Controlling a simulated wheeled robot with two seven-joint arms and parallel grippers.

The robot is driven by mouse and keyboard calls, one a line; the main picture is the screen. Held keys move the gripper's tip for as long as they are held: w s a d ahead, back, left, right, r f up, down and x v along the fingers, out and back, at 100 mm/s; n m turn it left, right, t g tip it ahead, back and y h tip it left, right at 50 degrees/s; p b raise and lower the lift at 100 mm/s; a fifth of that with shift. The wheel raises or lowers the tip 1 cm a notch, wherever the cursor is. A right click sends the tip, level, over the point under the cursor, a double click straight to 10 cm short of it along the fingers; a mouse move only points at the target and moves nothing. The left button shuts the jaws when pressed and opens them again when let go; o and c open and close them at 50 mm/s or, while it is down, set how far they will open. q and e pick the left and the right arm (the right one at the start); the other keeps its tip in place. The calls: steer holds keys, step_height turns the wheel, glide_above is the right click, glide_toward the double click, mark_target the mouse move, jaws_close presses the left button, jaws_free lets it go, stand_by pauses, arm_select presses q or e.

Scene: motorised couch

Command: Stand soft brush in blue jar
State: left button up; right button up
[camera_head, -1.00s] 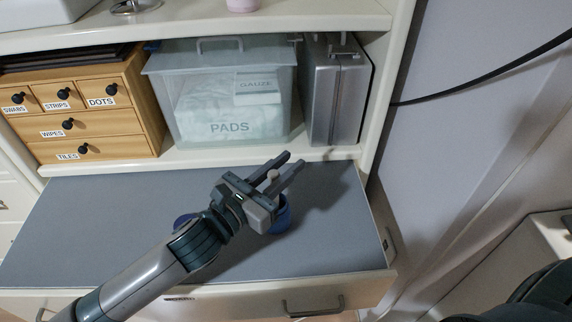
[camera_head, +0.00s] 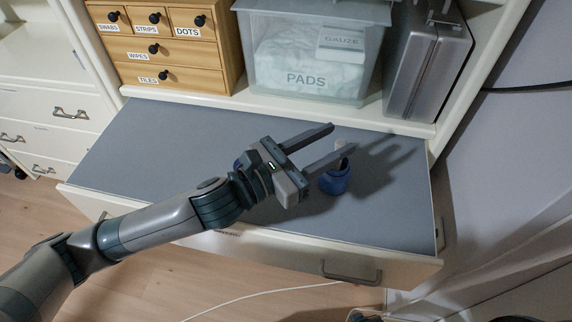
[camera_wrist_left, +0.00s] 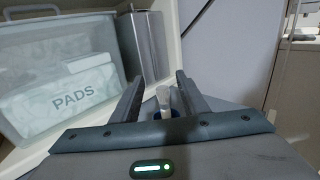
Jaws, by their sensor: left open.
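The blue jar (camera_head: 334,183) stands on the grey worktop, just beyond my left gripper. A slim item with a pale top, seemingly the soft brush (camera_head: 341,149), rises from the jar's mouth and looks slightly tilted; its lower part is hidden. My left gripper (camera_head: 342,138) is open, its fingers spread and apart from the brush as far as I can tell. In the left wrist view the brush (camera_wrist_left: 163,98) shows between the two fingers, with a bit of the blue jar (camera_wrist_left: 176,112) behind. My right gripper is out of view.
A wooden drawer box (camera_head: 190,60), a clear PADS bin (camera_head: 300,92) and a metal case (camera_head: 428,70) stand on the shelf behind. The worktop's left (camera_head: 140,150) is clear.

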arm_select(q)
steer(key=b+v, duration=0.1)
steer(key=v, duration=0.9)
steer(key=shift+a, duration=0.2)
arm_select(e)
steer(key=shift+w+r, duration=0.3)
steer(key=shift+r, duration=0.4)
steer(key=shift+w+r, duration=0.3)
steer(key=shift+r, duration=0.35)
arm_select(q)
steer(key=shift+s, duration=0.1)
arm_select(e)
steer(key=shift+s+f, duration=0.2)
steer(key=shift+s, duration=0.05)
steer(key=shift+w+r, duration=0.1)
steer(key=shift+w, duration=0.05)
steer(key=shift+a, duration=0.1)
